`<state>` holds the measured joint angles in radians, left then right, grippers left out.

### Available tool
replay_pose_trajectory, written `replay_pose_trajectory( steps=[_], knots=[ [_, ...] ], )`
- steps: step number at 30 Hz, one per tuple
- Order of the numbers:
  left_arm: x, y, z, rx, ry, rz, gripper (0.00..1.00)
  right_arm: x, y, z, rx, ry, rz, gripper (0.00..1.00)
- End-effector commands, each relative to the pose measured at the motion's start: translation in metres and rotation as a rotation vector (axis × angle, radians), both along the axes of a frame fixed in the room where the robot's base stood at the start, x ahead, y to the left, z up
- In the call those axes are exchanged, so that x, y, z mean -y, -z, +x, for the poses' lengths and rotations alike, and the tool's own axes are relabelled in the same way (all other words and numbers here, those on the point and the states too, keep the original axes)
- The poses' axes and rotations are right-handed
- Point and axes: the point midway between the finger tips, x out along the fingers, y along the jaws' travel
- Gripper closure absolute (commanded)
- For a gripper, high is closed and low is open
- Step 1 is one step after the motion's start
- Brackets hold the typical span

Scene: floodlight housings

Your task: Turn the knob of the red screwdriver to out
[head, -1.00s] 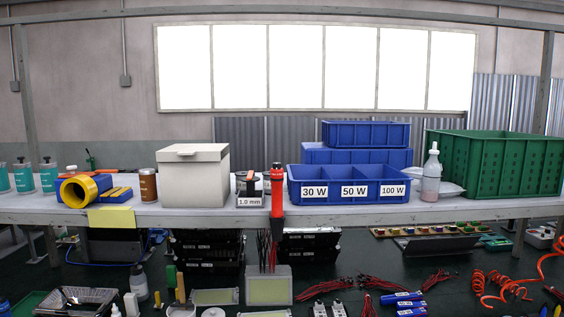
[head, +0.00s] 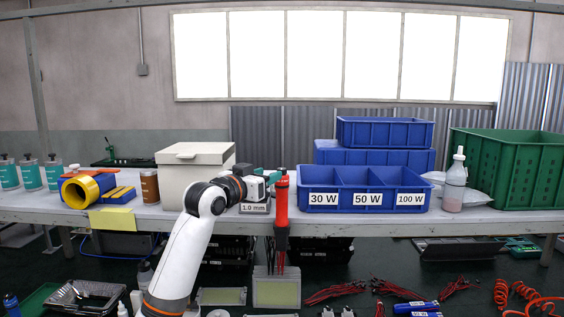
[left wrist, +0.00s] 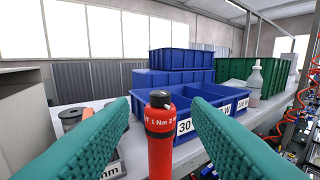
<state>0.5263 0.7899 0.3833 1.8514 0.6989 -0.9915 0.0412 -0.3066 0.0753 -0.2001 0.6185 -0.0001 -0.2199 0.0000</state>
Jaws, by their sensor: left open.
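The red screwdriver (head: 281,208) stands upright at the front edge of the shelf, its lower part in a black holder (head: 282,238). In the left wrist view its red body (left wrist: 161,145) has a dark top, and partly legible white lettering with "1 Nm" runs around it. My left gripper (head: 272,174) is at the screwdriver's upper end in the head view. In the left wrist view its two teal fingers (left wrist: 163,100) are spread wide, one on each side of the screwdriver's top, with gaps between. The gripper is open and empty. My right gripper is not in view.
The blue three-part bin (head: 366,188), labelled 30 W, 50 W and 100 W, stands close to the right of the screwdriver. A lidded beige box (head: 194,160) stands to the left, behind my arm. A "1.0 mm" label (head: 254,208) is beside the screwdriver.

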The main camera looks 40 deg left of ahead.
Motion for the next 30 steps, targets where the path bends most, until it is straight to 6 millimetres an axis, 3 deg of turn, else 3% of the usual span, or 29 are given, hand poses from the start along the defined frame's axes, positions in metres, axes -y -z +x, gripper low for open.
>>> replay_pose_trajectory(
  steps=[1, 3, 10, 15, 23, 26, 30],
  knots=[
    [-0.002, -0.007, 0.011, -0.002, 0.0, -0.005, 0.56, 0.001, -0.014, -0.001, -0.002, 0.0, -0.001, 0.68],
    [-0.004, -0.006, 0.025, -0.002, 0.001, -0.005, 0.56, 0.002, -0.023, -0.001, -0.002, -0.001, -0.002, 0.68],
    [-0.01, -0.004, 0.061, -0.002, 0.0, -0.002, 0.56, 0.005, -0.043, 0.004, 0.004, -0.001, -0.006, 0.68],
    [-0.011, -0.001, 0.072, -0.002, 0.0, 0.001, 0.56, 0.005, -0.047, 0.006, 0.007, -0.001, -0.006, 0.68],
    [-0.012, 0.001, 0.073, -0.001, 0.0, 0.002, 0.56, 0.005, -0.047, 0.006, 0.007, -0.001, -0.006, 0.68],
    [-0.012, 0.001, 0.073, -0.001, 0.0, 0.002, 0.68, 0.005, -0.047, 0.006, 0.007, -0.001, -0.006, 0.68],
    [-0.012, 0.001, 0.073, -0.001, 0.0, 0.001, 0.91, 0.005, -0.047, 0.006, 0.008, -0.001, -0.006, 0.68]
  ],
)
